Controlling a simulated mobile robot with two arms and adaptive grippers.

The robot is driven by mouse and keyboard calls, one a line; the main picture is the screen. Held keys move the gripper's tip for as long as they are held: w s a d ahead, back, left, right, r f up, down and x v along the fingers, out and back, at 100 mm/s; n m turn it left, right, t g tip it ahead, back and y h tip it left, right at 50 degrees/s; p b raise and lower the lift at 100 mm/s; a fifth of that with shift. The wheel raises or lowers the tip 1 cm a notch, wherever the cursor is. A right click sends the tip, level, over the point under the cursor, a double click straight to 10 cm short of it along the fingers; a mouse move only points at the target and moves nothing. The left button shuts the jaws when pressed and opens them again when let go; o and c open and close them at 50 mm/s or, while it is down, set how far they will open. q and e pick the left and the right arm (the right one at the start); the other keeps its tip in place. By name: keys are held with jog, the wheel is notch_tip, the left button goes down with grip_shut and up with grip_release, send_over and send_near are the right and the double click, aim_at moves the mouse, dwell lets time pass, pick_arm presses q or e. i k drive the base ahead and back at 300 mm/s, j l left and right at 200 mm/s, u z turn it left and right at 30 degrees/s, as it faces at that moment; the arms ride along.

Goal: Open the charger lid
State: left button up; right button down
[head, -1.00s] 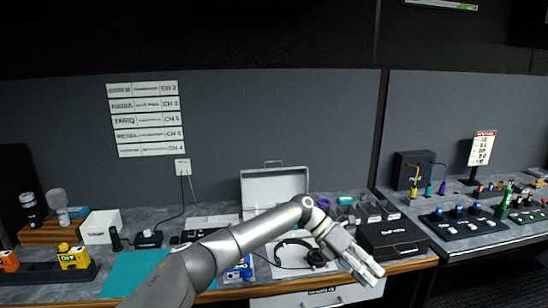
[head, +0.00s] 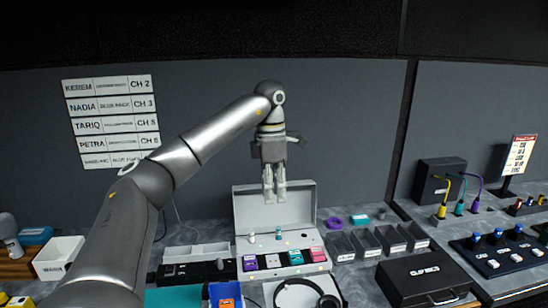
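The charger appears to be the white case (head: 317,240) at the middle of the bench, holding a row of colored packs. Its white lid (head: 305,205) stands upright at the back of the case. My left gripper (head: 275,196) points down in front of the lid in the picture. Its two fingers are close together with nothing between them, and it hides part of the lid. I cannot tell whether it touches the lid. My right gripper is not in view.
A headset (head: 308,285) lies in front of the charger. Grey bins (head: 365,242) and a black case (head: 425,278) stand to the right. A white box (head: 58,258) and a teal mat (head: 172,297) are to the left. A grey wall panel rises behind.

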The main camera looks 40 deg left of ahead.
aim_at(251, 212)
jog(key=i+j, duration=0.85)
jog(key=j, duration=0.2)
